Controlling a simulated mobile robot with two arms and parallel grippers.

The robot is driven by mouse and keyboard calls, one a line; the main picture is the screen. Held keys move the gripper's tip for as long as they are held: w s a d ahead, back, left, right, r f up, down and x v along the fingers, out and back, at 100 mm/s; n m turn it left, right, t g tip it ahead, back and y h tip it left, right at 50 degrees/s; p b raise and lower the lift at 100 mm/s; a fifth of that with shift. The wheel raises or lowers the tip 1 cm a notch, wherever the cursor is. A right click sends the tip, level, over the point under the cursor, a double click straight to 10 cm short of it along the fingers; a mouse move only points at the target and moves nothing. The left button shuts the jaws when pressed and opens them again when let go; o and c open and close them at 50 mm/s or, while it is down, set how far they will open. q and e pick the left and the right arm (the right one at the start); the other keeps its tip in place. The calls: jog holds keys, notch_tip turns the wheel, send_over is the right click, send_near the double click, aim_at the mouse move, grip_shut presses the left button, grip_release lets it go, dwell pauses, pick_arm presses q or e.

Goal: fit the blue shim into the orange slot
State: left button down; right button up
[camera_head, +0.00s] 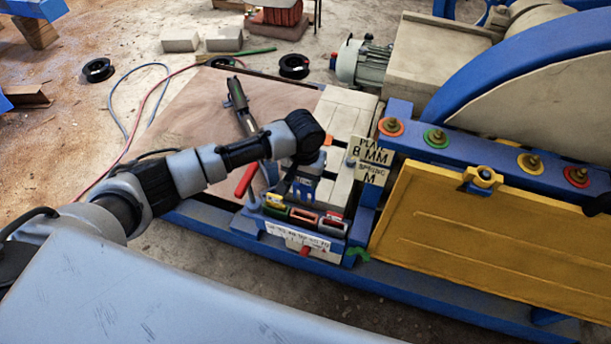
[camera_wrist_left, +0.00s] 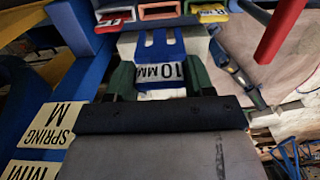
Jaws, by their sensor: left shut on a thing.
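The blue shim (camera_wrist_left: 160,47) has a forked end and a white label reading 10 MM, upside down in the left wrist view. My left gripper (camera_wrist_left: 160,78) is shut on it between green fingers. In the head view the left gripper (camera_head: 300,182) holds the blue shim (camera_head: 302,190) just above and behind a row of coloured slots. The orange slot (camera_head: 304,215) is in the middle of that row, and it also shows in the left wrist view (camera_wrist_left: 160,12), beyond the forked end. The shim appears to be outside the slot. My right gripper is not visible.
A sign (camera_head: 370,152) reading 8 MM stands close to the right of the gripper. A red handle (camera_head: 246,180) is close to the left. A yellow panel (camera_head: 490,235) fills the right side.

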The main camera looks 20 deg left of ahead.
aim_at(304, 197)
pick_arm(q)
jog(key=shift+s+r+p, duration=0.15)
jog(key=shift+r+p, duration=0.15)
jog(key=shift+p, duration=0.25)
notch_tip(304, 197, down, 4)
jog(key=shift+r+b, duration=0.1)
jog(key=shift+b, duration=0.75)
jog(key=shift+f, duration=0.6)
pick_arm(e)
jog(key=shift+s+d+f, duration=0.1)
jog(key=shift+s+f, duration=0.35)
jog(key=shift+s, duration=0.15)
pick_arm(q)
jog(key=shift+f+b, duration=0.3)
jog(key=shift+b, duration=0.05)
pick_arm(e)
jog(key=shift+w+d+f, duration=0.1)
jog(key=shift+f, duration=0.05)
pick_arm(q)
jog(key=shift+f+b, duration=0.85)
jog(key=shift+f, duration=0.9)
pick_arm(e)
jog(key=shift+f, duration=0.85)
pick_arm(q)
jog(key=shift+f, duration=0.3)
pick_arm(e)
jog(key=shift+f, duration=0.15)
